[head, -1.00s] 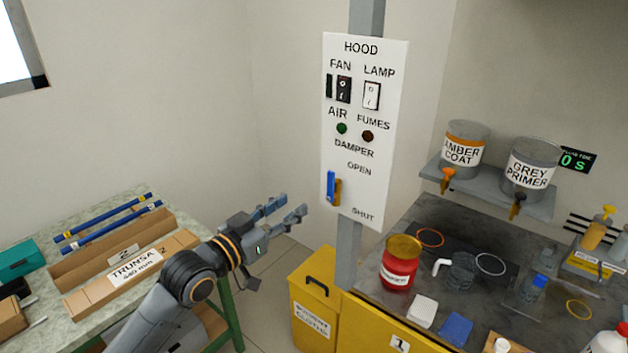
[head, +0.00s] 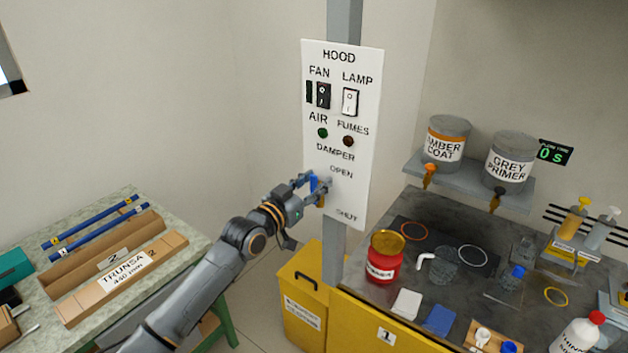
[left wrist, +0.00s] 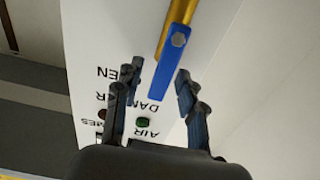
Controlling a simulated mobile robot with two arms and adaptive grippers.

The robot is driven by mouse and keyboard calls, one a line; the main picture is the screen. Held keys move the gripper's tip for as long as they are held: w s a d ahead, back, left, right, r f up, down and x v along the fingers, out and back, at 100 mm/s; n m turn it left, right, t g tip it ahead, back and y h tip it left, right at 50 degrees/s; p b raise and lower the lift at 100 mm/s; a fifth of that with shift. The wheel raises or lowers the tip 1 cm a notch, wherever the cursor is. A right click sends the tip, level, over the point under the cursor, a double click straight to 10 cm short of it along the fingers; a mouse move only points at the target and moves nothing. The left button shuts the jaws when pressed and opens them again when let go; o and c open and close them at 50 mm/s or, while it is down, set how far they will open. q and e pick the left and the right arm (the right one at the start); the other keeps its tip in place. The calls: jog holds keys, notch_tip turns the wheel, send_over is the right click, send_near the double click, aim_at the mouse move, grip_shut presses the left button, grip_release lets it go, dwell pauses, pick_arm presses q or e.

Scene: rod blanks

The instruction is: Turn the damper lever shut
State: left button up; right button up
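The damper lever has a blue handle (head: 313,184) pointing up beside the OPEN label on the white HOOD panel (head: 312,222). A gold piece shows below it; SHUT is printed lower down. My left gripper (head: 318,187) is at the lever in the head view and hides part of it. In the left wrist view, where the panel appears upside down, my left gripper (left wrist: 159,79) is open with a finger on each side of the blue handle (left wrist: 170,65). Gaps show between handle and fingers. My right gripper is not in view.
The panel has a FAN switch (head: 323,95), a LAMP switch (head: 350,101), a green AIR light (head: 322,133) and a dark FUMES light (head: 348,141). The grey post (head: 334,255) carries it. A yellow bin (head: 300,290) stands below. A red jar (head: 384,262) stands on the bench at right.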

pick_arm(q)
jog(key=c, duration=0.6)
grip_shut()
